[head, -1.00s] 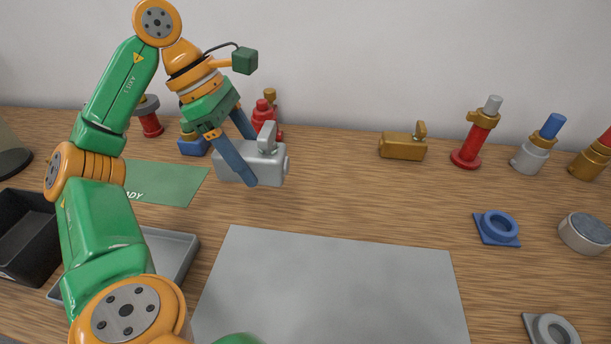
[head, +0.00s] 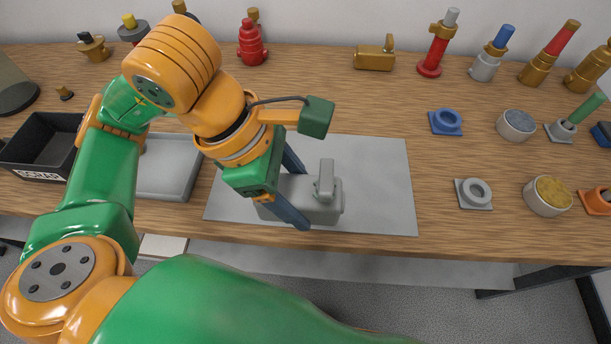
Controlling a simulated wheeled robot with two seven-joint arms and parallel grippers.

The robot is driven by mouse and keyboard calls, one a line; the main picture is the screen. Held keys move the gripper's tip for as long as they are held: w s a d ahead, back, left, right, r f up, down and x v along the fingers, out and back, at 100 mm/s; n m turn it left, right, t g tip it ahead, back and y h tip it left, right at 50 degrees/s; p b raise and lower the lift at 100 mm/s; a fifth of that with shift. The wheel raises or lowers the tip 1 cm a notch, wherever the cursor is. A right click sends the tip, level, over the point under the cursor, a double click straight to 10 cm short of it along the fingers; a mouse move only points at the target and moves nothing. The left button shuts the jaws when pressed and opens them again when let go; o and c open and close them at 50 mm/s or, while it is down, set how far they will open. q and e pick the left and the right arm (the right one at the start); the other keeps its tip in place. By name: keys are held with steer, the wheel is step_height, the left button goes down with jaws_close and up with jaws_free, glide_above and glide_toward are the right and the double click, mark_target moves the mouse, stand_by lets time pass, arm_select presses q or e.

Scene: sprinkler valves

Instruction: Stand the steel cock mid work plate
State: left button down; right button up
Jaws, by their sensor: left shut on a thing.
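The steel cock (head: 322,200) is a grey block-shaped valve with a lever handle on top. It is upright over the middle of the work plate (head: 385,180), a flat grey sheet near the table's front edge. My left gripper (head: 297,190) is shut on the steel cock, one finger on its far side and one on its near side. I cannot tell whether the cock's underside touches the plate. My right gripper is not in view.
A grey tray (head: 168,190) and a black bin (head: 45,150) stand left of the plate. A brass cock (head: 375,57) and a red valve (head: 252,45) stand at the back. Blue (head: 445,122) and grey (head: 473,193) flanges lie to the right. The plate's right part is bare.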

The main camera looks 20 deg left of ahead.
arm_select(q)
steer(key=w+f, duration=0.3)
steer(key=w, duration=0.1)
steer(key=w+a+f+p, duration=0.1)
steer(key=w+f, duration=0.2)
steer(key=w, duration=0.2)
steer(key=w+a+f+p, duration=0.1)
steer(key=w+f, duration=0.2)
steer(key=w, duration=0.1)
steer(key=shift+w+a+f, duration=0.25)
steer(key=shift+w+f, duration=0.05)
steer(key=shift+w, duration=0.05)
step_height(320, 180, down, 3)
steer(key=shift+w+r+p, duration=0.1)
steer(key=shift+r+p, duration=0.1)
steer(key=shift+p, duration=0.75)
steer(key=shift+f, duration=0.35)
steer(key=shift+f, duration=0.1)
steer(key=shift+f+b, duration=0.15)
steer(key=shift+b, duration=0.2)
steer(key=shift+c, duration=0.4)
jaws_free()
